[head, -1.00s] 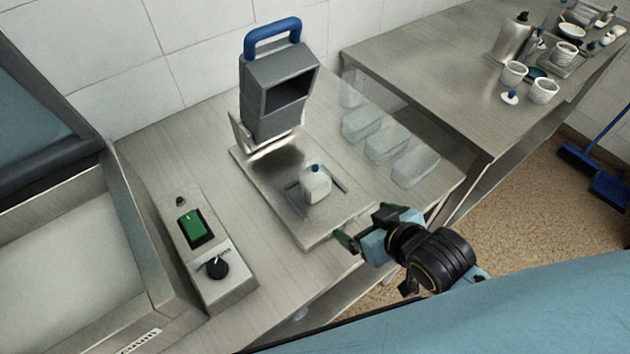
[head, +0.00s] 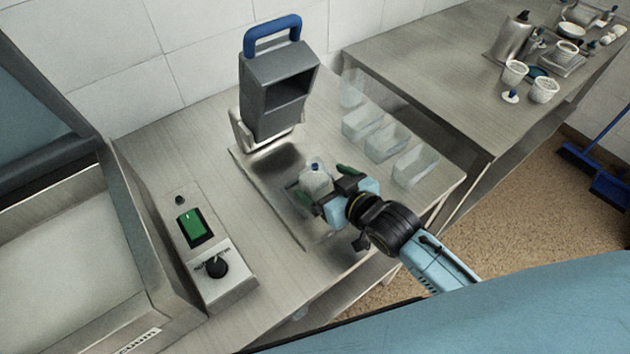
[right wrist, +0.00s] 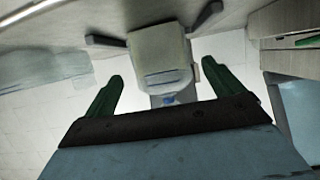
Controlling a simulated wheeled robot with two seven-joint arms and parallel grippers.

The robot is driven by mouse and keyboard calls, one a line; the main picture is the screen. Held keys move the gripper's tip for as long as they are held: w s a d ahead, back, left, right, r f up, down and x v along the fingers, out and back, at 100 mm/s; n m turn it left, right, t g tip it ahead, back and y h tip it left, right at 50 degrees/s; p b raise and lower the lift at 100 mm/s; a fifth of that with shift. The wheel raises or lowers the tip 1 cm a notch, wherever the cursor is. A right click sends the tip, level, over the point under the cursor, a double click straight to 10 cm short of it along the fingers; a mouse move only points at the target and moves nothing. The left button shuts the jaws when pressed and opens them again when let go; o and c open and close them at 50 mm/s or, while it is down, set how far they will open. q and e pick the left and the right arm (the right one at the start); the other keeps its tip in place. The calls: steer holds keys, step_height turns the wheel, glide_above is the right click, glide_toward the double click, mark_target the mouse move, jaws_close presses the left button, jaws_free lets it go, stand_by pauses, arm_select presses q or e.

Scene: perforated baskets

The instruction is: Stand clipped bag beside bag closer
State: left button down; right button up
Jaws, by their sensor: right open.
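A small whitish bag (head: 316,178) with a blue piece on top stands upright on the steel base plate (head: 313,232) of a grey machine with a blue handle (head: 277,92), which I take to be the bag closer. My right gripper (head: 325,186) is open, its green fingers on either side of the bag. In the right wrist view, the bag (right wrist: 160,52) is between the open fingers (right wrist: 162,72), with a gap on both sides. The bag's lower part is partly hidden by the gripper in the head view. My left gripper is not in view.
Several clear trays (head: 388,142) stand in a row right of the machine. A second counter (head: 440,75) at the right holds cups and jugs.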

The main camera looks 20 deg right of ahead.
mark_target(310, 176)
steer(key=x, duration=0.5)
steer(key=shift+a+f, duration=0.1)
steer(key=shift+a, duration=0.1)
steer(key=c, duration=1.2)
step_height(310, 176, up, 10)
steer(key=shift+p, duration=0.55)
steer(key=shift+s+d+b, duration=0.25)
steer(key=shift+d+b, duration=0.05)
steer(key=shift+b, duration=0.2)
steer(key=s+d+m+h+b, duration=0.1)
steer(key=d, duration=0.1)
steer(key=s+d+m+h+b, duration=0.1)
steer(key=d+h+b, duration=0.1)
steer(key=s+d+r+m+h+b, duration=0.1)
steer(key=s+d+m+b, duration=0.1)
steer(key=d, duration=0.1)
steer(key=shift+s+t+h, duration=0.15)
steer(key=shift+t+h, duration=0.15)
steer(key=shift+t, duration=0.1)
steer(key=shift+d, duration=0.1)
